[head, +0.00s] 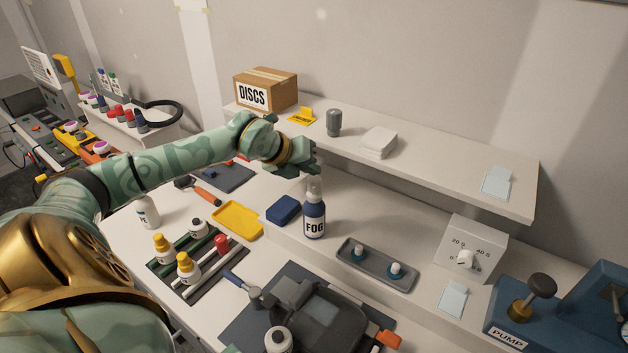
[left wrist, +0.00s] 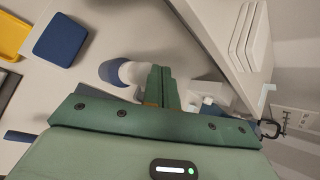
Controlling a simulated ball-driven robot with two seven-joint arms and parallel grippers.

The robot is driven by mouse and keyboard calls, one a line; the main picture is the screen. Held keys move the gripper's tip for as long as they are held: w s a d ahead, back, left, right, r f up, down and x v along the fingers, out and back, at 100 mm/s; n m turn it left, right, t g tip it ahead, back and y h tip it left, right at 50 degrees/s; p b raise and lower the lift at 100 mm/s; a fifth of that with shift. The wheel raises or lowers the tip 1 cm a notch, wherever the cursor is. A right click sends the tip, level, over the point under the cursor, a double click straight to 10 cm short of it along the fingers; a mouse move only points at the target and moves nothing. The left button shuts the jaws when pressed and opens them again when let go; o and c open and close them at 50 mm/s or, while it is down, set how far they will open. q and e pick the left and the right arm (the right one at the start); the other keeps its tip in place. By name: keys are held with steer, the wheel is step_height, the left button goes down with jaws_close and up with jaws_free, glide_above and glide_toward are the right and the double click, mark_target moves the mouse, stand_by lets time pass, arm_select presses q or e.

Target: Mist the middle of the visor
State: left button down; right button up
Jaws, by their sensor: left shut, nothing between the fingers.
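The visor (head: 318,313) appears to be the clear window of a dark grey mask on a dark mat at the bottom centre of the head view. The dark blue FOG bottle (head: 314,220) with a pale spray top stands upright on the raised step beyond it. My left gripper (head: 314,166) is just above the bottle's top in the head view, with its fingers shut and empty. In the left wrist view the shut fingers (left wrist: 161,88) lie beside the bottle (left wrist: 114,73); I cannot tell whether they touch. My right gripper is out of view.
A white shelf (head: 440,175) overhangs behind the bottle, with a DISCS box and white pads on it. A blue block (head: 284,210) sits just left of the bottle.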

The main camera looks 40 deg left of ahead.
mark_target(310, 181)
arm_select(q)
steer(key=shift+f+b, duration=0.55)
steer(key=shift+f, duration=0.15)
stand_by(0.7)
steer(key=shift+r, duration=0.1)
steer(key=shift+r+p, duration=0.6)
steer(key=shift+r, duration=0.4)
step_height(310, 181, up, 6)
steer(key=p, duration=0.3)
stand_by(2.2)
